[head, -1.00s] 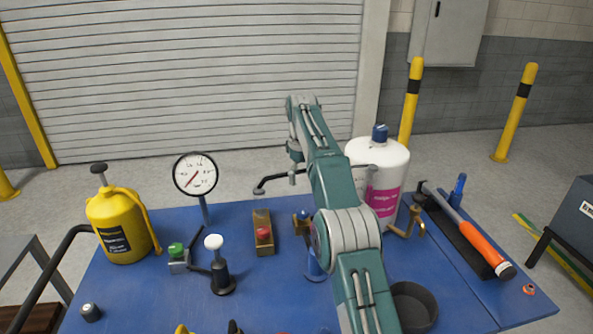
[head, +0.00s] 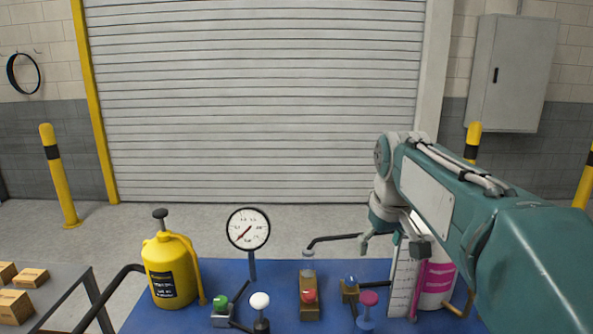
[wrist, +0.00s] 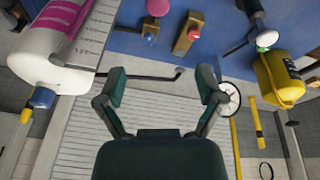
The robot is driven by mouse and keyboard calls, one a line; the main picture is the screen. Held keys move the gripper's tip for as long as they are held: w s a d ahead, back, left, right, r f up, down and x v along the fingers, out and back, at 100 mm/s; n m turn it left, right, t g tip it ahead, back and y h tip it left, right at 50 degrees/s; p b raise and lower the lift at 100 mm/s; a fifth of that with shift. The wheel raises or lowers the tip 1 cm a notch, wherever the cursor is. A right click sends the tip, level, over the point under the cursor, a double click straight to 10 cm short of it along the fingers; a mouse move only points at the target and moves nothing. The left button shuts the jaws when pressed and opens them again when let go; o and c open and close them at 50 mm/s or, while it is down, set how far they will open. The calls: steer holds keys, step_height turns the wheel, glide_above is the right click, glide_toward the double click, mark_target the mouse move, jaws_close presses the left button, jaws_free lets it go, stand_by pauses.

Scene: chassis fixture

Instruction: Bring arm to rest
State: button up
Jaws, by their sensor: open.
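My gripper (head: 392,246) is at the end of my teal arm, on the right of the head view. It is raised above the back right of the blue table (head: 285,270). In the wrist view my gripper (wrist: 163,76) shows two spread fingers with nothing between them. The wrist picture looks upside down, with the table along its top. My gripper and arm partly hide the white bottle with a magenta label (head: 437,280) in the head view. The bottle also shows at the left of the wrist view (wrist: 42,58).
A yellow can (head: 172,272), a round gauge (head: 248,229), a green-knobbed valve (head: 221,305), a white knob (head: 260,300) and a red-button block (head: 309,297) stand on the table. A dark bent rod (head: 335,238) lies near my gripper. A shutter (head: 250,100) is behind.

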steer(key=s+f+m+t, duration=0.1)
steer(key=s+f, duration=0.4)
steer(key=s, duration=0.6)
steer(key=s+f+m+t, duration=0.1)
steer(key=s+f, duration=0.4)
steer(key=s, duration=0.7)
steer(key=shift+f+m, duration=0.4)
steer(key=shift+m, duration=0.4)
steer(key=shift+w+r, duration=0.1)
